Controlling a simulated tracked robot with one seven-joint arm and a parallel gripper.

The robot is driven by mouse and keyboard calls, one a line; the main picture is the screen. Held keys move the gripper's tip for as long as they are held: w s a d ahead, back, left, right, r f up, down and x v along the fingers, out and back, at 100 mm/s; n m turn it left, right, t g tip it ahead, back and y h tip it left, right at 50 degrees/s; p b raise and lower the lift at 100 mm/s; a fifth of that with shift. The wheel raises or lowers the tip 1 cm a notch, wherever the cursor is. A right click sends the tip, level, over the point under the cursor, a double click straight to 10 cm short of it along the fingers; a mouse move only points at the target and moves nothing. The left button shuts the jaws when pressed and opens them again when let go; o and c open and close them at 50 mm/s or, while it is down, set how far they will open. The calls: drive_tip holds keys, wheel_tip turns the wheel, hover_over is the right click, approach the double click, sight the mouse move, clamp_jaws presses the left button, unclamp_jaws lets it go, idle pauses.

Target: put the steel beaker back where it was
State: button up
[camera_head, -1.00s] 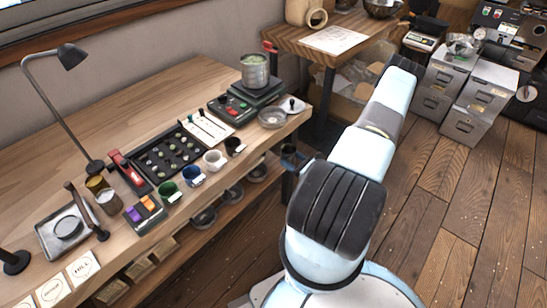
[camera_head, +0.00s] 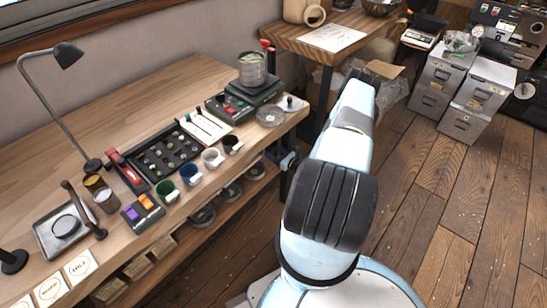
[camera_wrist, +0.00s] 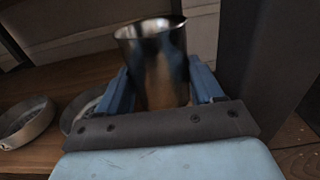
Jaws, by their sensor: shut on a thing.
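The steel beaker (camera_wrist: 155,65) is a shiny open-topped metal cup, upright in the wrist view. My gripper (camera_wrist: 160,88) is shut on it, with one blue finger on each side. In the head view my gripper (camera_head: 288,161) shows small and bluish beside the workbench's (camera_head: 150,100) front right edge, near a dark table leg. The beaker cannot be made out clearly there. The lower part of the beaker is hidden by my gripper in the wrist view.
Round metal pans (camera_wrist: 25,120) sit on the wooden lower shelf (camera_wrist: 65,83) left of the beaker. A dark post (camera_wrist: 262,65) stands close on the right. The benchtop holds cups, a bean tray (camera_head: 165,157) and a scale with a canister (camera_head: 252,68).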

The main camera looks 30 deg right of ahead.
drive_tip(key=shift+w+f, duration=0.3)
drive_tip(key=shift+f, duration=1.5)
drive_tip(key=o, duration=0.9)
drive_tip(key=shift+f, duration=0.1)
drive_tip(key=shift+o, duration=0.2)
drive_tip(key=v, duration=1.2)
